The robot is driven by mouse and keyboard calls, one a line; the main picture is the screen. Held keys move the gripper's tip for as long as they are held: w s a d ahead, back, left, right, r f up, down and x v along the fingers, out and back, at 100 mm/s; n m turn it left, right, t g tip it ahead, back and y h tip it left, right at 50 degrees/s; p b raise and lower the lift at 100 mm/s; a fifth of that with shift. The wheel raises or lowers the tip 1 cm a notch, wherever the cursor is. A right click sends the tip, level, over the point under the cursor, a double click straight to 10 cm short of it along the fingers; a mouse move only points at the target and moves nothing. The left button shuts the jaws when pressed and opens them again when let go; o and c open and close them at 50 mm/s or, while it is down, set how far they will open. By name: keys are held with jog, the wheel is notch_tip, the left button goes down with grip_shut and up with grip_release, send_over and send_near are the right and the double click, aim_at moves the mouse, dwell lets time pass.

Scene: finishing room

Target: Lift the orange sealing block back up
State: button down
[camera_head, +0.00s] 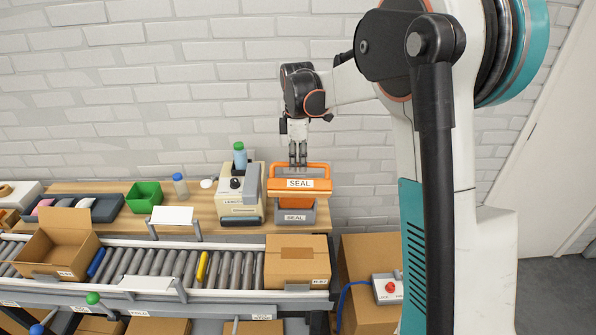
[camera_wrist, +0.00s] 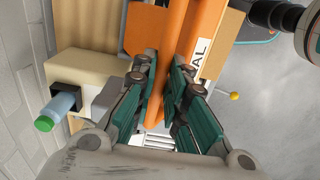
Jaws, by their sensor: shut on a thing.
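The orange sealing block (camera_head: 299,184) carries a white SEAL label and stands at the right end of the wooden bench. It sits above a grey lower part (camera_head: 295,217) that is also marked SEAL; whether the two touch is hard to tell. My gripper (camera_head: 298,163) points down at the top of the orange frame. In the wrist view my gripper (camera_wrist: 160,95) has its teal-padded fingers on both sides of an orange bar (camera_wrist: 172,60) of the block, shut on it. The bar's gripped stretch is partly hidden by the fingers.
A cream machine (camera_head: 239,195) with a black knob stands just left of the block, with a green-capped bottle (camera_head: 240,156) behind. A closed carton (camera_head: 297,260) sits on the roller conveyor (camera_head: 222,268) in front. A green bin (camera_head: 144,196) stands farther left. The wall is close behind.

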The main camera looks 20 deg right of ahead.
jog(key=shift+w+d+r+g, duration=0.1)
jog(key=shift+w+d+g, duration=0.1)
jog(key=shift+w, duration=0.25)
jog(key=shift+w+d+r+g, duration=0.1)
jog(key=shift+w+g, duration=0.1)
jog(key=shift+w, duration=0.25)
jog(key=c, duration=1.6)
grip_release()
jog(key=shift+w, duration=0.1)
jog(key=shift+w+d, duration=0.1)
jog(key=shift+f, duration=0.15)
notch_tip(320, 180, up, 12)
jog(key=shift+w, duration=0.3)
jog(key=shift+s, duration=0.1)
